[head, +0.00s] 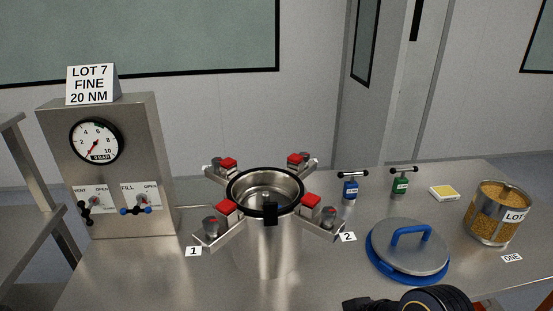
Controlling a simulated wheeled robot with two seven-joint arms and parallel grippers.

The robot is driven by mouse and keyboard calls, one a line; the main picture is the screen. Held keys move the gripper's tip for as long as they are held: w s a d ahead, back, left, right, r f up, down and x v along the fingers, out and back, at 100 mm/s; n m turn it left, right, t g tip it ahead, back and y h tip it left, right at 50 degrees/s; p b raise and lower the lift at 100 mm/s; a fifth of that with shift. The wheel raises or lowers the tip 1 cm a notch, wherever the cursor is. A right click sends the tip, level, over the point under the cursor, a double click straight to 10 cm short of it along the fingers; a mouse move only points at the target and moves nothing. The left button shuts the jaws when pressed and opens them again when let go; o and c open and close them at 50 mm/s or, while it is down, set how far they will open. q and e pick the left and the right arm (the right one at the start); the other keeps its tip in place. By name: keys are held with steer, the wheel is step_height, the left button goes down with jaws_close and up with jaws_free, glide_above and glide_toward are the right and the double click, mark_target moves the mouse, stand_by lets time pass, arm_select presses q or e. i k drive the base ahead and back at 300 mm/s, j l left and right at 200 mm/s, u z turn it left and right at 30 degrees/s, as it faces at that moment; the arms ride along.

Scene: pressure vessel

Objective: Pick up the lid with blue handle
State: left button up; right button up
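The lid (407,257) is a grey metal disc with a blue rim. It lies flat on the table at the right, with its blue arched handle (411,234) on top. The pressure vessel (268,243) is an open steel pot with a black rim in the middle of the table. Clamps with red blocks stand on several arms around it. Neither gripper's fingers can be made out in this view.
A gauge panel (108,165) with valves stands at the left. Behind the lid are a blue fitting (350,188), a green fitting (400,184) and a yellow-white pad (444,193). A granule-filled container (497,213) stands right of the lid. The table (150,273) is clear at front left.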

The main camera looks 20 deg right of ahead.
mark_target(409, 247)
steer(key=z, duration=1.85)
steer(key=i+l+u, duration=0.3)
steer(key=u, duration=0.2)
steer(key=i+l+u, duration=0.25)
steer(key=l+u, duration=0.25)
steer(key=i+l+u, duration=0.2)
steer(key=l+u, duration=0.25)
